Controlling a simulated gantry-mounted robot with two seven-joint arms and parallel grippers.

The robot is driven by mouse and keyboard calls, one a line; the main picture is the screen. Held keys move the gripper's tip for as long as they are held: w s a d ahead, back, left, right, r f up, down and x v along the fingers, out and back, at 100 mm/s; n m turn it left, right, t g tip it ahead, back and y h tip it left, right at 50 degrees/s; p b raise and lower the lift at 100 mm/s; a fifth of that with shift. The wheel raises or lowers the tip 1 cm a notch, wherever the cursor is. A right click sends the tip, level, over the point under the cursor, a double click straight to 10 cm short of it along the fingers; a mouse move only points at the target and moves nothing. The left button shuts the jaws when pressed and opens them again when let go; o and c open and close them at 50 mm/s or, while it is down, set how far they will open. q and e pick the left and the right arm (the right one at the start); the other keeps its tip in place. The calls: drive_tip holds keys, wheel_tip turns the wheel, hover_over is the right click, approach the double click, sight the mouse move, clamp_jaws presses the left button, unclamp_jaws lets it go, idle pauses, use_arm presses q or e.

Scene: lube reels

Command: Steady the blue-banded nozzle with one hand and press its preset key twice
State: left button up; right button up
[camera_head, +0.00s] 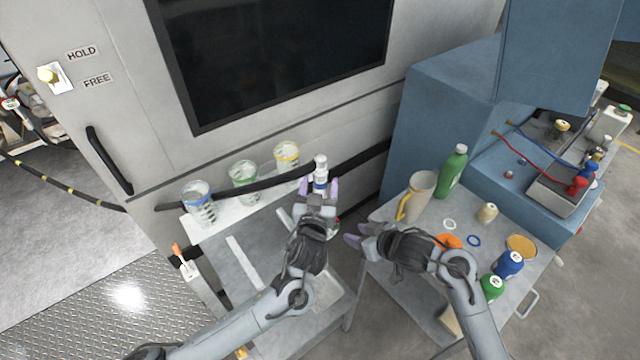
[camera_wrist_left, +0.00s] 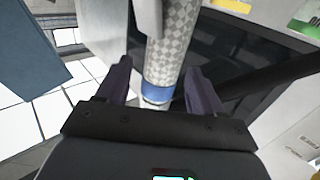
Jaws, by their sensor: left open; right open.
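The blue-banded nozzle (camera_head: 320,167) stands in front of the cabinet in the head view, pale with a blue band near its lower part. In the left wrist view it is a grey checkered cylinder (camera_wrist_left: 172,45) with a blue band (camera_wrist_left: 158,94). My left gripper (camera_head: 319,187) is open, with one purple finger on each side of the nozzle; the left wrist view shows gaps beside the band. My right gripper (camera_head: 359,234) is open and empty, lower and to the right, apart from the nozzle. I cannot make out the preset key.
Blue-, green- and yellow-marked cups (camera_head: 198,205) stand on a shelf left of the nozzle. The right cart (camera_head: 398,290) holds a pitcher (camera_head: 416,195), a green bottle (camera_head: 453,170), rings and caps near my right arm.

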use_arm(q)
drive_tip(key=shift+w+d, duration=0.1)
drive_tip(key=shift+w, duration=0.3)
clamp_jaws()
use_arm(e)
clamp_jaws()
idle(1.7)
